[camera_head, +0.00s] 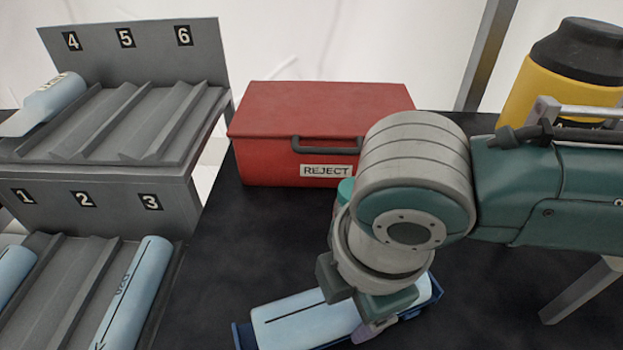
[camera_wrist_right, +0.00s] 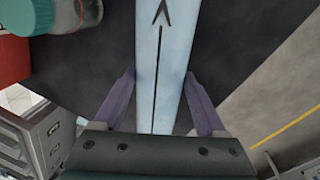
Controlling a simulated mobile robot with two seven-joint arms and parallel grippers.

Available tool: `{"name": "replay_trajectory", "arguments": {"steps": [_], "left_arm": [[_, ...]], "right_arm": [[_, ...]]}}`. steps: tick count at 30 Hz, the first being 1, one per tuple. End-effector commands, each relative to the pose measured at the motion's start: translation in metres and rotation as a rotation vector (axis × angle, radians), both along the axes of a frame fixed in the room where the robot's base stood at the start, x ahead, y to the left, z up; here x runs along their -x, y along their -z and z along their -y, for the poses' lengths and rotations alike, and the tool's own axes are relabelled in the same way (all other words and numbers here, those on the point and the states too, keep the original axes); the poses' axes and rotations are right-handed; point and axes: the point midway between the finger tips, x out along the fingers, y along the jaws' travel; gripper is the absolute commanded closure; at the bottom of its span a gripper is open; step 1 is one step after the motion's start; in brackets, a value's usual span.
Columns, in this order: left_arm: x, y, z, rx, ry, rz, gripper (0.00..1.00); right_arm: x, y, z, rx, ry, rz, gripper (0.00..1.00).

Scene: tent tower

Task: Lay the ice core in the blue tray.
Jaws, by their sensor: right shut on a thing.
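The pale blue ice core (camera_head: 300,318) lies lengthwise over the dark blue tray (camera_head: 240,336) in the head view, with blue edges showing at both ends. My right gripper (camera_head: 368,326) reaches down over the core's right part and is shut on it. In the right wrist view the core (camera_wrist_right: 165,60), with a black line and arrow mark, runs between the purple fingers of the right gripper (camera_wrist_right: 161,85). The wrist and hand hide part of the core and tray. I cannot tell whether the core touches the tray floor. My left gripper is not in view.
A red REJECT box (camera_head: 318,110) stands behind my right arm. A grey numbered rack (camera_head: 130,150) at left holds other cores, including one in slot 3 (camera_head: 130,295). A yellow, black-topped container (camera_head: 565,75) is at back right. A green-lidded jar (camera_wrist_right: 35,15) shows in the wrist view.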

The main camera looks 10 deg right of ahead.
Motion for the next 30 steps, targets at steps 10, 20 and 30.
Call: {"name": "replay_trajectory", "arguments": {"steps": [10, 20, 30], "left_arm": [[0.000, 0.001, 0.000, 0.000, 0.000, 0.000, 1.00], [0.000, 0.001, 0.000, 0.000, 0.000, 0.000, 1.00], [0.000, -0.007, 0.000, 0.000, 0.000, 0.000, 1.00]], "right_arm": [[-0.001, 0.003, -0.001, -0.002, 0.000, 0.002, 0.25], [0.000, 0.003, 0.000, -0.001, 0.000, 0.001, 0.00], [0.004, -0.023, 0.000, -0.002, -0.002, 0.002, 0.00]]}}
